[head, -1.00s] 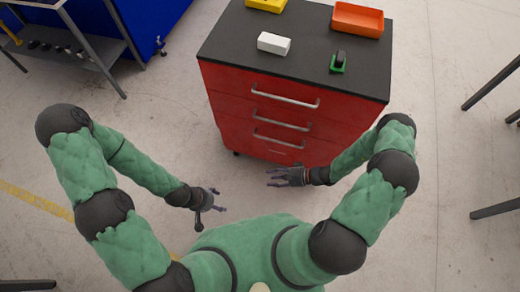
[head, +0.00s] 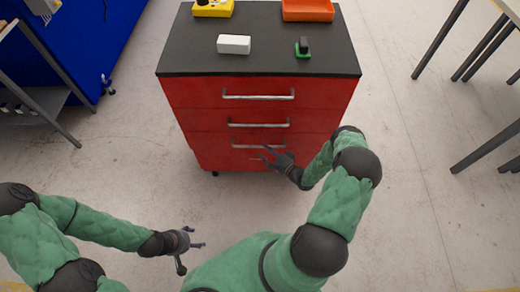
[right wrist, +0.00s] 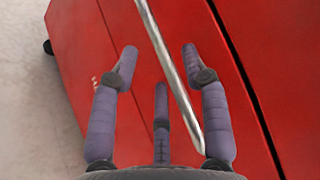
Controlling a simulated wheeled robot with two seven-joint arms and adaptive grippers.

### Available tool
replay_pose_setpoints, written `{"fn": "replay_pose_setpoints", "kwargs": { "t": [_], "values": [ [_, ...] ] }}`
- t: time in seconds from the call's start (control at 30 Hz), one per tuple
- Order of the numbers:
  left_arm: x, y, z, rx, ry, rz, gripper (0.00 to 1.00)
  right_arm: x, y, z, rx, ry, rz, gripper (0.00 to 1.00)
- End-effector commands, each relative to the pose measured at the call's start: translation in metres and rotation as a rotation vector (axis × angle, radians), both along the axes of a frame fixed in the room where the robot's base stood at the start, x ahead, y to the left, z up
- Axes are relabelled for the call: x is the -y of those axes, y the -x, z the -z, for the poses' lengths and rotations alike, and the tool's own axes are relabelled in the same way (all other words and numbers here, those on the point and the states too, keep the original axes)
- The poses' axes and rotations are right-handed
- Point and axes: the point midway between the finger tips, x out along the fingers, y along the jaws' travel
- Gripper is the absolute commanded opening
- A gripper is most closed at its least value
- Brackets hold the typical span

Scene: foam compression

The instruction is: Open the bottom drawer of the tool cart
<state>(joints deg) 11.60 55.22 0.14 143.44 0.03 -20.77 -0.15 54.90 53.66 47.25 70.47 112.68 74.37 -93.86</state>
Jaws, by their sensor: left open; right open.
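The red tool cart (head: 258,110) stands ahead of me with its drawers closed. Its front shows a top handle (head: 258,97), a middle handle (head: 258,125) and a bottom drawer handle (head: 243,146). My right gripper (head: 268,155) is open at the bottom handle. In the right wrist view the silver bar handle (right wrist: 168,60) runs between the spread fingers of my right gripper (right wrist: 155,60), and the fingers are not closed on it. My left gripper (head: 192,248) is open and empty, low over the floor at the left, away from the cart.
On the black cart top (head: 262,62) are a white block (head: 234,44), a small green-and-black item (head: 303,48), a yellow item (head: 213,8) and an orange tray (head: 308,10). A grey shelf (head: 45,100) stands at left, table legs (head: 485,148) at right. The floor before the cart is clear.

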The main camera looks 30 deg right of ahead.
Motion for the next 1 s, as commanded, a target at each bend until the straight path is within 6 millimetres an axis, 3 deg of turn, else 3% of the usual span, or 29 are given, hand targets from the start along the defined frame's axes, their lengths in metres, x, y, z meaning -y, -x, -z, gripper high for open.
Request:
{"fn": "replay_pose_setpoints", "kwargs": {
  "t": [0.23, 0.63, 0.67, 0.8, 0.83, 1.0],
  "values": [
    [0.0, 0.0, 0.013, 0.0, 0.0, 0.0, 0.66, -0.008, -0.03, 0.006, -0.001, 0.0, -0.002, 0.46],
    [0.0, 0.0, 0.014, 0.0, 0.0, 0.0, 0.66, -0.01, -0.037, 0.005, -0.001, -0.001, -0.001, 0.46],
    [0.0, 0.0, 0.014, 0.0, 0.0, 0.0, 0.66, -0.01, -0.037, 0.005, -0.001, -0.001, -0.001, 0.43],
    [0.0, 0.0, 0.014, 0.0, 0.0, 0.0, 0.66, -0.01, -0.037, 0.005, -0.001, -0.001, -0.001, 0.04],
    [0.0, 0.0, 0.014, 0.0, 0.0, 0.0, 0.66, -0.01, -0.037, 0.005, -0.001, -0.001, -0.001, 0.0],
    [0.0, 0.0, 0.014, 0.0, 0.0, 0.0, 0.66, -0.01, -0.037, 0.005, -0.001, -0.002, -0.001, 0.0]
  ]
}}
